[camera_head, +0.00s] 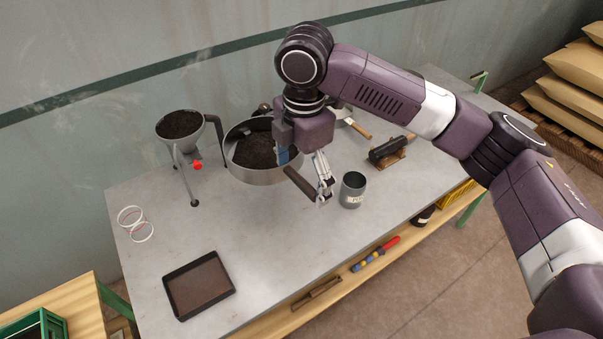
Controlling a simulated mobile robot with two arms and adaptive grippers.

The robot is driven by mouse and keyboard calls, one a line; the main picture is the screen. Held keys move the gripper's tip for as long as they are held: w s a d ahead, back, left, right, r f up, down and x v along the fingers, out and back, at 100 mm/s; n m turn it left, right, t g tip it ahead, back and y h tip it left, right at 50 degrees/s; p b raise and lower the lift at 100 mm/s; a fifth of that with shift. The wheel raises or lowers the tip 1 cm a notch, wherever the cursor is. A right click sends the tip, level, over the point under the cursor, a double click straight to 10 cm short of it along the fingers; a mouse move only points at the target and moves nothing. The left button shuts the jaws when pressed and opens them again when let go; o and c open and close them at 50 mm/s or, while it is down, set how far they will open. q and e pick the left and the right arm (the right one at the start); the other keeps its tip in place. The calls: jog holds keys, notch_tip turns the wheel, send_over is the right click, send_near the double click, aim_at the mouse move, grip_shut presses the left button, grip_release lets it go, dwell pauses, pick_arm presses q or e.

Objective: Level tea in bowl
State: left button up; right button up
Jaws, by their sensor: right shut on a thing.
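A wide round metal bowl (268,177) stands on the grey table, with dark tea (254,150) inside it. The tea's surface looks uneven, and my right gripper hides the bowl's right part. My right gripper (325,193) is at the bowl's right front rim, its fingers pointing down. It is shut on a tool with a brown handle (299,184). The handle slants across the rim. A blue part (282,156) shows beside it inside the bowl; I cannot tell whether it belongs to the tool or touches the tea. My left gripper is not in view.
A funnel hopper (203,136) of dark tea stands left of the bowl. A metal cup (353,190) stands close right of my gripper. A black tool (388,149) and a wooden-handled tool (358,129) lie further right. A dark tray (199,286) and white rings (131,223) lie left; the front middle is clear.

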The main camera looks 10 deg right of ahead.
jog(key=shift+r, duration=0.1)
jog(key=shift+w+a, duration=0.2)
jog(key=shift+w, duration=0.1)
jog(key=shift+s+d, duration=0.1)
jog(key=shift+d, duration=0.1)
jog(key=shift+a, duration=0.25)
jog(key=shift+s+d, duration=0.25)
jog(key=shift+d, duration=0.05)
